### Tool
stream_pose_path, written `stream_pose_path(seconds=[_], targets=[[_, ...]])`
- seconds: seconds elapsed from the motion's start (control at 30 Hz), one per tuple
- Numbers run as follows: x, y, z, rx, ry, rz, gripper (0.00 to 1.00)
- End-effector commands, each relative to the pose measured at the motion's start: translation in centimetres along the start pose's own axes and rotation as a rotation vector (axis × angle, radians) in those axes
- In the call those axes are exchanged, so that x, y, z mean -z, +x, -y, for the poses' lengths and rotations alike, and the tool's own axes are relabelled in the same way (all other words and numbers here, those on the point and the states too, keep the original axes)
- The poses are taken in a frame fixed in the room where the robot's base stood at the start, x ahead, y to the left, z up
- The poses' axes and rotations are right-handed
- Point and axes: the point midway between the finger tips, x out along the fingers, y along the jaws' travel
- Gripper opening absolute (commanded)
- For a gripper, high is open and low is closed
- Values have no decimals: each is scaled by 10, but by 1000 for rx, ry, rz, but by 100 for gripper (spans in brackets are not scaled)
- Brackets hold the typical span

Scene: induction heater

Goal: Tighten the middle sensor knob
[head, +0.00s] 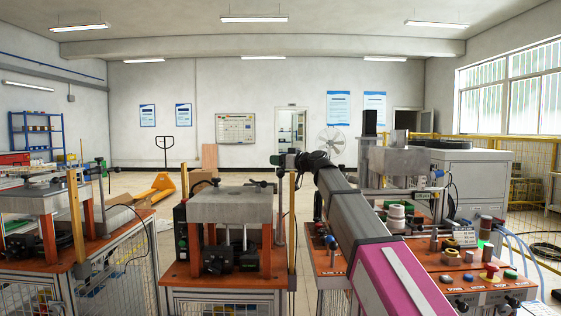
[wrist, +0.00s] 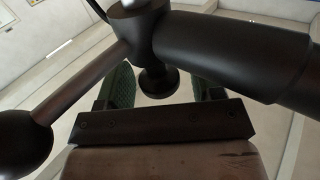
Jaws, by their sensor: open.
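In the wrist view, a small dark round knob (wrist: 158,82) hangs under the black clamp joint (wrist: 145,25) of a sensor holder. My gripper (wrist: 163,90) is open, with one green-padded finger on each side of the knob. A gap shows on both sides, and I cannot tell how deep the knob sits between the fingers. In the head view, my gripper (head: 277,160) is small and blurred, above the black sensor arm (head: 259,183) by the middle press (head: 230,205). The knob itself cannot be made out there.
A thick black cylinder (wrist: 235,50) and a rod with a black ball end (wrist: 22,143) lie close around my fingers. The left press (head: 40,200) and right press (head: 400,163) flank the middle station. A yellow post (head: 292,220) stands beside the middle press.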

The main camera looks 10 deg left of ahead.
Motion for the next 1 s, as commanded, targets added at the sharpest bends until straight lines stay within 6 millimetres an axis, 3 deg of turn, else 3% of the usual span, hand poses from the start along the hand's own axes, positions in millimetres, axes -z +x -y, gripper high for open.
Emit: stream_pose_path(seconds=[0.07,0.2,0.93,0.97,1.0], targets=[[0,0,0,0,0,0,58],[0,0,0,0,0,0,14],[0,-1,0,-130,-1,1,14],[0,-1,0,-130,-1,1,47],[0,-1,0,-130,-1,1,60]])
